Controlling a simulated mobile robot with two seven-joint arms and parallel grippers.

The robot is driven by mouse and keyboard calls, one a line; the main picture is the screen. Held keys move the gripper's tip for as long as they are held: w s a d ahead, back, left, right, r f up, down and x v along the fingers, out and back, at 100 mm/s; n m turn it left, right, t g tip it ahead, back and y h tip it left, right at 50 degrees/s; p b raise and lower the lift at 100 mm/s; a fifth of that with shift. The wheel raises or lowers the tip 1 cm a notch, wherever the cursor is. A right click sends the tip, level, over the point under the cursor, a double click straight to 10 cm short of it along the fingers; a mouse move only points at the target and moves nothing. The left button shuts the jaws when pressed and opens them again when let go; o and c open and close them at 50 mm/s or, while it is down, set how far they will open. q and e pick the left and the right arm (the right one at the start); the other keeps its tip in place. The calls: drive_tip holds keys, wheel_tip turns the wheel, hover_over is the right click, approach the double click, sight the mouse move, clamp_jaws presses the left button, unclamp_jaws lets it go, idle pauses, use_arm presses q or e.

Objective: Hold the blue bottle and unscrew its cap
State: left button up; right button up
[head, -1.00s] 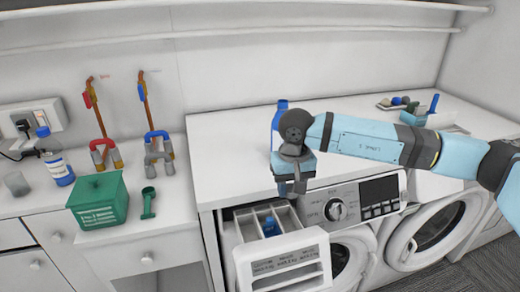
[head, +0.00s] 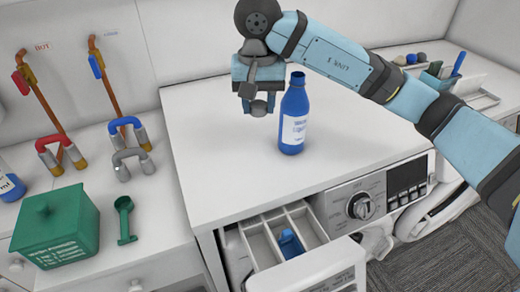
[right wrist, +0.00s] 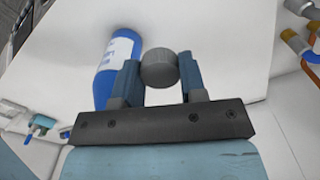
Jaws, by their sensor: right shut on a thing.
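The blue bottle (head: 293,122) with a white label stands upright on the white washing machine top, and it also shows in the right wrist view (right wrist: 116,72). Its narrow neck shows no grey cap on it. My right gripper (head: 258,104) is just left of the bottle, apart from it, at about the height of its upper part. It is shut on a round grey cap (right wrist: 159,69), which sits between the two blue fingers in the right wrist view. My left gripper is not in view.
The washer's detergent drawer (head: 262,250) is pulled out at the front, with a blue piece (head: 290,243) inside. A green box (head: 55,228), a green scoop (head: 124,220) and a second blue bottle (head: 10,188) are at left. A tray (head: 482,99) lies far right. The washer top is otherwise clear.

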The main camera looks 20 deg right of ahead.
sight(258, 104)
wheel_tip(258, 104, down, 15)
drive_tip(key=shift+w+f+p, duration=0.1)
drive_tip(key=shift+f+p, duration=0.05)
drive_tip(key=shift+p, duration=0.2)
drive_tip(key=shift+f+b, duration=0.25)
drive_tip(key=shift+b, duration=0.05)
drive_tip(key=o, duration=1)
drive_tip(key=shift+r, duration=0.1)
wheel_tip(258, 104, up, 12)
drive_tip(key=shift+r+b, duration=0.15)
drive_tip(key=shift+b, duration=0.15)
